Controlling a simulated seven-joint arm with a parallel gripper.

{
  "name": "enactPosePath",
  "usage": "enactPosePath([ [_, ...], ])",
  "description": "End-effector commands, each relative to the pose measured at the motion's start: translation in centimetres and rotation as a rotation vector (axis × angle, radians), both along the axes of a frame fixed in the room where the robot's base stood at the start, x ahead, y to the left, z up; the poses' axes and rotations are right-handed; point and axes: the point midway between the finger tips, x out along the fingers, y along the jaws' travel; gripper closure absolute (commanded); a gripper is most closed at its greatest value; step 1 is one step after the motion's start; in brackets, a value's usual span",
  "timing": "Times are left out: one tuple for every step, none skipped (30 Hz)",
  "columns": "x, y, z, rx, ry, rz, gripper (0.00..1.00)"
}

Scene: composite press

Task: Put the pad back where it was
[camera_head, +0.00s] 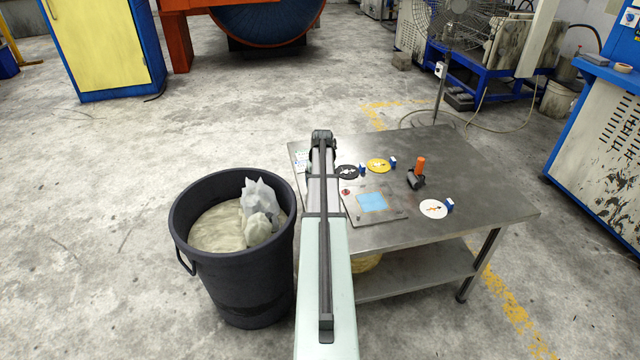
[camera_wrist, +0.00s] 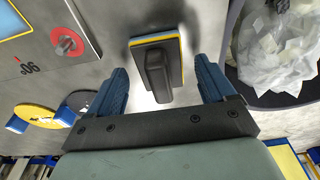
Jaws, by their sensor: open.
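In the wrist view the pad (camera_wrist: 143,41) is a flat block with yellow and blue edges and a black handle (camera_wrist: 156,76) on top. It lies on the metal table (camera_wrist: 120,15). My gripper (camera_wrist: 160,66) is open, its two blue fingers on either side of the handle with a gap at each side. Nothing is held. A pale patch shows below the handle, between the fingers; I cannot tell what it is. In the head view my arm hides the pad and the gripper.
A plate with a light blue square (camera_head: 371,202) and red knob (camera_wrist: 67,43) lies beside the pad. Black (camera_head: 347,172), yellow (camera_head: 377,165) and white (camera_head: 432,209) discs and an orange-handled tool (camera_head: 420,166) are on the table. A dark bin (camera_head: 240,275) stands left.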

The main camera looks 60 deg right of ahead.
Motion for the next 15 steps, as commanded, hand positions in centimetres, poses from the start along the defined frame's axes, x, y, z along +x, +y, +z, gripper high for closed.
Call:
enactPosePath([
  [-0.1, 0.1, 0.7, -0.001, -0.001, 0.0, 0.17],
  [-0.2, 0.2, 1.2, -0.001, -0.001, 0.0, 0.17],
  [-0.2, 0.2, 1.8, -0.001, -0.001, 0.0, 0.17],
  [-0.3, 0.3, 2.3, -0.002, -0.001, 0.0, 0.17],
  [-0.3, 0.4, 2.8, -0.002, -0.001, 0.0, 0.17],
  [-0.4, 0.4, 3.6, -0.002, -0.001, 0.0, 0.17],
  [-0.5, 0.5, 4.2, -0.002, -0.001, 0.0, 0.17],
  [-0.5, 0.6, 4.7, -0.003, -0.001, 0.0, 0.17],
  [-0.6, 0.6, 5.4, -0.003, -0.001, 0.0, 0.17],
  [-0.7, 0.7, 6.0, -0.002, -0.001, 0.0, 0.17],
  [-0.7, 0.8, 6.5, -0.002, -0.001, 0.0, 0.17],
  [-0.8, 0.8, 7.1, -0.002, -0.001, 0.0, 0.17],
  [-0.8, 0.9, 7.6, -0.002, -0.001, 0.0, 0.17],
  [-0.9, 0.9, 8.0, -0.002, -0.001, 0.0, 0.17],
  [-1.0, 1.0, 8.6, -0.001, -0.001, 0.0, 0.17],
])
